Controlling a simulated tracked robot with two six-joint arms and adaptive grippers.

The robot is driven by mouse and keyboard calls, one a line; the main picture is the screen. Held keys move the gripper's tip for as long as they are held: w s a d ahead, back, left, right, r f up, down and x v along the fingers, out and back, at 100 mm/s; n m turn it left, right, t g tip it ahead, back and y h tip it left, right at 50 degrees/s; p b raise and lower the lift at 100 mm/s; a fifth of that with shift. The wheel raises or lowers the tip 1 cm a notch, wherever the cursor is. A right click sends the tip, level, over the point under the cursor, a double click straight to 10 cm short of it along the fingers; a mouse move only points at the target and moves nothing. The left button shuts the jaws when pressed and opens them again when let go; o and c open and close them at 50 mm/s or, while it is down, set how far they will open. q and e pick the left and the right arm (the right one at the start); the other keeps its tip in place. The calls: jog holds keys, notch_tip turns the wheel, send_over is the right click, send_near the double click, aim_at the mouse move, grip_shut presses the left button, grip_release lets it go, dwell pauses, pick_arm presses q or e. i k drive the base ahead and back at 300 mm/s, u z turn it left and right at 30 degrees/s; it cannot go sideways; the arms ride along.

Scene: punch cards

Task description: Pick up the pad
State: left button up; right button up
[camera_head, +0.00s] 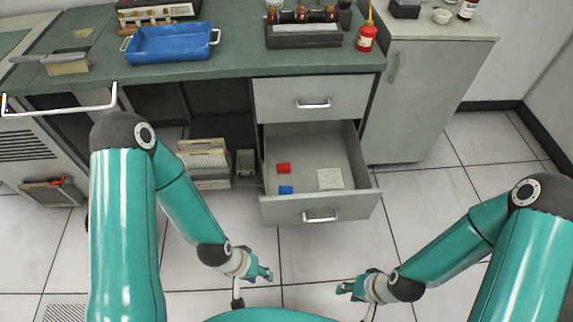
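A flat white pad (329,179) lies in the right part of the open lower drawer (367,193). A small red block (284,169) and a small blue block (286,190) lie to its left in the same drawer. My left gripper (264,274) is in front of and below the drawer's left side, apart from it. My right gripper (346,288) is in front of the drawer, below its right side. Neither gripper touches the pad, and I see nothing held. The fingers are too small to tell their opening.
The upper drawer (312,101) above is shut. The green bench top (240,60) carries a blue tray (170,44), a dark rack (303,36) and a red bottle (367,38). A grey cabinet (415,100) stands right of the drawers. The tiled floor in front is clear.

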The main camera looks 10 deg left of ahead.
aim_at(283, 170)
jog(key=z, duration=0.9)
jog(key=i, duration=1.3)
jog(key=u, duration=0.95)
